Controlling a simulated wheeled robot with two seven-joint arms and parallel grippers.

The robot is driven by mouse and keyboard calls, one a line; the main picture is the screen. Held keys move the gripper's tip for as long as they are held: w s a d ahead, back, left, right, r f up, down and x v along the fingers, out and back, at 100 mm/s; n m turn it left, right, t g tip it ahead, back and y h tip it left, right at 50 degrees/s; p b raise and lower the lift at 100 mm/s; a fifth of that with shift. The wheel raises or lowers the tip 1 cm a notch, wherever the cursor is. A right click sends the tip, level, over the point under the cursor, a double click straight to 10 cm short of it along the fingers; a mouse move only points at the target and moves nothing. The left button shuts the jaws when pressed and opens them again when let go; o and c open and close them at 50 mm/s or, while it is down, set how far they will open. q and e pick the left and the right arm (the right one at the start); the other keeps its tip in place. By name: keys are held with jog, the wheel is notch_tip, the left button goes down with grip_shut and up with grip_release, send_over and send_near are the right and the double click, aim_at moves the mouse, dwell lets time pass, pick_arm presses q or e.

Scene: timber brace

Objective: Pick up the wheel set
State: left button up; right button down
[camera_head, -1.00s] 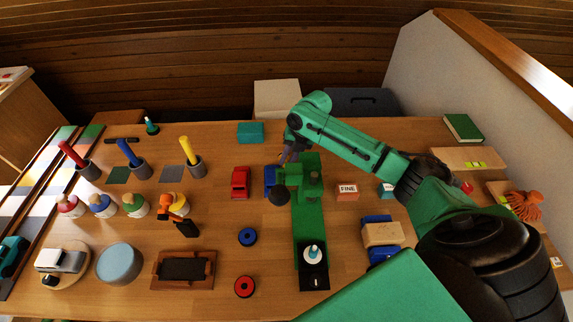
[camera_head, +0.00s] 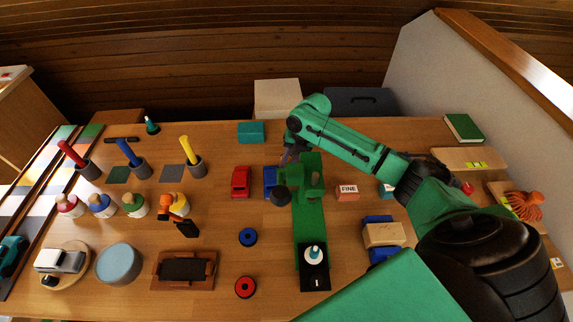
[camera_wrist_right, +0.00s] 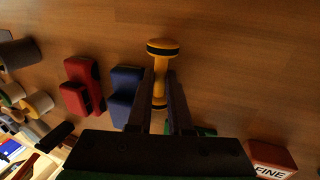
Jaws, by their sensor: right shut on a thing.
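The wheel set (camera_wrist_right: 162,48) is yellow, with a wide, dark-banded wheel at each end of a thin axle. It shows in the right wrist view, at the top centre. My right gripper (camera_wrist_right: 160,90) is shut on it, with one finger on each side of the axle. In the head view my right gripper (camera_head: 289,155) is at the far part of the bench, close to the blue toy vehicle. The wheel set cannot be made out in the head view. How high it is held is hard to tell. My left gripper is not in view.
A red toy vehicle (camera_head: 240,182) and a blue toy vehicle (camera_head: 270,181) stand left of the gripper. A green machine (camera_head: 310,230) lies in front. A block marked FINE (camera_head: 347,192) is to the right. Bare table lies between the red vehicle and the paint jars.

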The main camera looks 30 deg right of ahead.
jog(key=shift+s+d+f, duration=0.15)
jog(key=shift+f, duration=0.05)
